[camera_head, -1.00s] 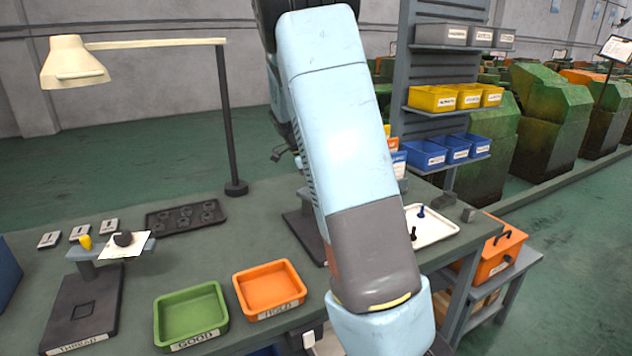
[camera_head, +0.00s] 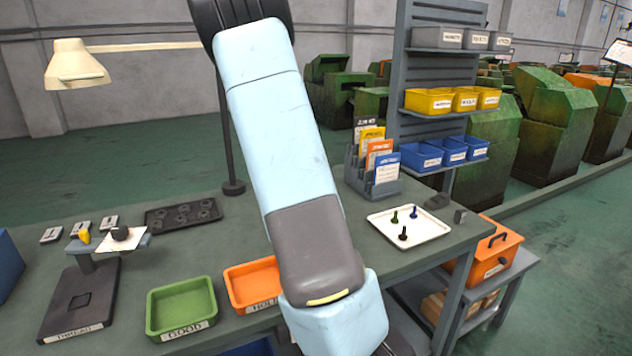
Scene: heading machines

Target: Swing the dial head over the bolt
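The white tray (camera_head: 428,229) lies on the right part of the bench, with small bolts standing on it: a green bolt (camera_head: 395,217), a blue bolt (camera_head: 413,212) and a dark bolt (camera_head: 403,234). I cannot see a dial head; my arm covers the middle of the bench. A stand labelled THREAD (camera_head: 75,305) is at the left, with a yellow piece (camera_head: 84,236) and a dark round knob (camera_head: 120,233) on top. My gripper is out of view, below the frame's bottom edge or behind my arm.
A green GOOD bin (camera_head: 181,308) and an orange HOLD bin (camera_head: 250,285), partly covered by my arm, stand at the front. A black tray (camera_head: 183,216) and a lamp (camera_head: 76,65) are behind. A card rack (camera_head: 372,172) and shelf bins (camera_head: 447,152) are at back right.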

